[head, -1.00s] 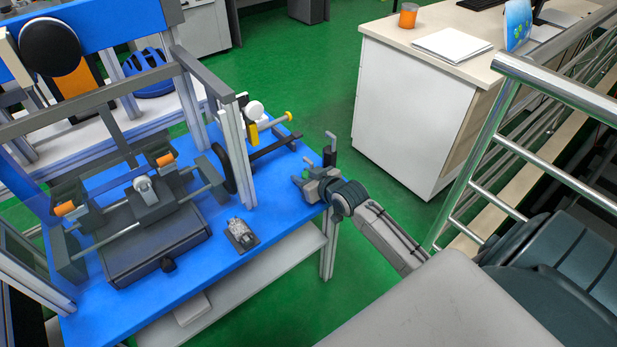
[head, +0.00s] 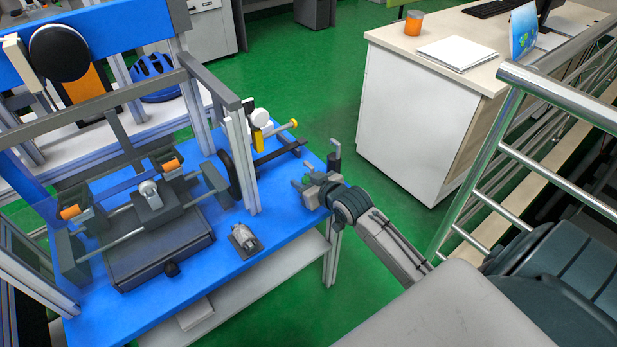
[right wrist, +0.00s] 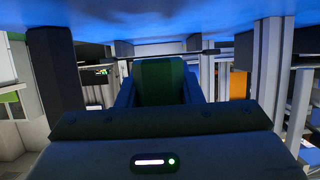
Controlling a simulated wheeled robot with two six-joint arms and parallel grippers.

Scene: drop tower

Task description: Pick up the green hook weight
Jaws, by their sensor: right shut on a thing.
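My right gripper (head: 308,187) is at the right edge of the blue table. In the right wrist view, the green hook weight (right wrist: 160,82) sits between the fingers of my right gripper (right wrist: 160,92), which is shut on it. Only a plain green face of the weight shows there; its hook cannot be made out. In the head view I cannot make out the weight at the gripper. My left gripper is not in view.
The blue table (head: 285,225) carries a grey-framed drop tower at left. A small metal part on a dark base (head: 244,240) lies near the front edge. A steel railing (head: 480,165) is at right.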

